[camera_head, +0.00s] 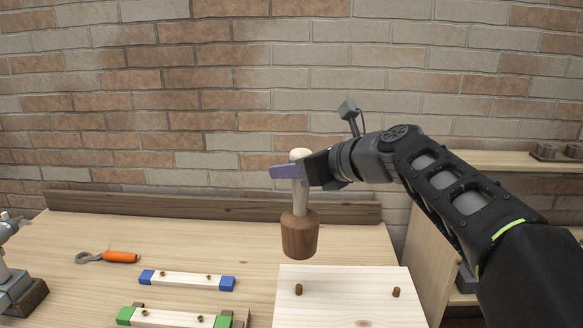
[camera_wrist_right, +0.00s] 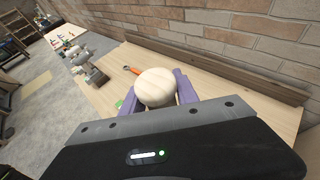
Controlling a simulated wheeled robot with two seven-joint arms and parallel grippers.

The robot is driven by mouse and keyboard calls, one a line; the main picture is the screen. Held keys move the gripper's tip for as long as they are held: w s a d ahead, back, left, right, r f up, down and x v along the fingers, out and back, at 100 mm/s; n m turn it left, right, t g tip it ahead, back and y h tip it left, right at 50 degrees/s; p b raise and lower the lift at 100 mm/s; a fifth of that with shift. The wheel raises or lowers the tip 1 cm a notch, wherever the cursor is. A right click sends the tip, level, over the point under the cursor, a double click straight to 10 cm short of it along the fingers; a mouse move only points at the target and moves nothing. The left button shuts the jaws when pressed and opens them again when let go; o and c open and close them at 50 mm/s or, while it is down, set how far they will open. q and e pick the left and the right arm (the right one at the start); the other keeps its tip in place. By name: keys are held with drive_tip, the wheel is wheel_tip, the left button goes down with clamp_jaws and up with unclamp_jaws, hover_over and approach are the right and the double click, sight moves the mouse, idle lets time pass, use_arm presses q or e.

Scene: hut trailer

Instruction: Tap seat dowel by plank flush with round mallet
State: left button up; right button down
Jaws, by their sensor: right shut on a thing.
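My right gripper (camera_head: 294,172) is shut on the pale handle of the round mallet (camera_head: 300,236), whose brown wooden head hangs down. The mallet is upright, in the air near the back left edge of the pale seat board (camera_head: 345,277). In the right wrist view the handle's round end (camera_wrist_right: 155,88) sits between the purple fingers (camera_wrist_right: 157,92). The left seat dowel (camera_head: 298,290), nearer the planks, is brown and stands up from the board, apart from the mallet. A second dowel (camera_head: 396,292) stands at the right. My left gripper is not in view.
Left of the seat lie a blue-ended plank (camera_head: 187,281) and a green-ended plank (camera_head: 170,319). An orange-handled tool (camera_head: 121,257) lies further left. A grey device (camera_head: 12,285) stands at the left edge. A dark board (camera_head: 210,207) runs along the bench back by the brick wall.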

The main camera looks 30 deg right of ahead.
sight(290, 210)
drive_tip(key=shift+r, duration=0.15)
drive_tip(key=shift+f+b, duration=1.55)
drive_tip(key=shift+f, duration=1.05)
